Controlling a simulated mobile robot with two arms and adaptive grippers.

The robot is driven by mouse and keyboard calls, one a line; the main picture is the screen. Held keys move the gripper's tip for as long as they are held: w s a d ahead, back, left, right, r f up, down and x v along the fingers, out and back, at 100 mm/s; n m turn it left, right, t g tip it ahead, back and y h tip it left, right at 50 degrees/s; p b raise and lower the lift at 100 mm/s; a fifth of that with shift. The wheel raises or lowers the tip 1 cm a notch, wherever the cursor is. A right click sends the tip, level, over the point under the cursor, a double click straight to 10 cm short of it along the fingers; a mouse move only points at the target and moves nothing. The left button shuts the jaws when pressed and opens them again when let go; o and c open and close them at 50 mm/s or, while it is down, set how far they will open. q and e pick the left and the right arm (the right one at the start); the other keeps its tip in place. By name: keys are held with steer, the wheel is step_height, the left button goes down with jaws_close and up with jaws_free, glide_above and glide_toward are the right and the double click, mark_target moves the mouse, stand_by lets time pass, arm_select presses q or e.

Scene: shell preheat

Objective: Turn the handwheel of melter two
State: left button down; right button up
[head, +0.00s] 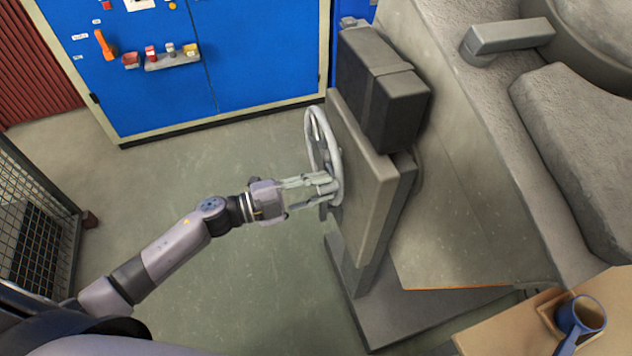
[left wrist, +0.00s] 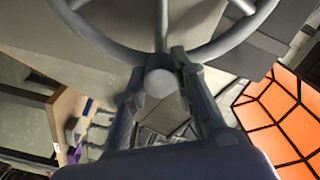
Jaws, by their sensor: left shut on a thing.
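A grey spoked handwheel (head: 312,143) is mounted on the side of a grey upright housing (head: 365,185), near the middle of the head view. My left gripper (head: 330,188) is at the lower part of the wheel, shut on it. In the left wrist view the wheel's rim and spokes (left wrist: 215,43) cross the top. There my left gripper's fingers (left wrist: 158,65) stand on either side of a round, light grey knob-like end (left wrist: 162,82). The fingers hide part of the wheel in the head view. My right gripper is not in view.
A blue cabinet (head: 255,50) with switches stands behind the wheel. A wire mesh cage (head: 38,205) is at the left. The floor left of the wheel is clear. An orange panelled surface (left wrist: 285,110) shows in the wrist view.

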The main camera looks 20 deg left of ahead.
mark_target(335, 204)
arm_select(q)
step_height(335, 204, down, 8)
steer(key=m+b, duration=0.7)
steer(key=b, duration=0.3)
steer(key=shift+f, duration=0.1)
steer(key=shift+w+a+f+m+b, duration=0.25)
steer(key=shift+f+m+b, duration=0.25)
steer(key=shift+m+b, duration=0.4)
steer(key=c, duration=1.3)
jaws_free()
steer(key=shift+w+r, duration=0.15)
steer(key=shift+r, duration=0.05)
steer(key=shift+a, duration=0.1)
steer(key=v, duration=1.2)
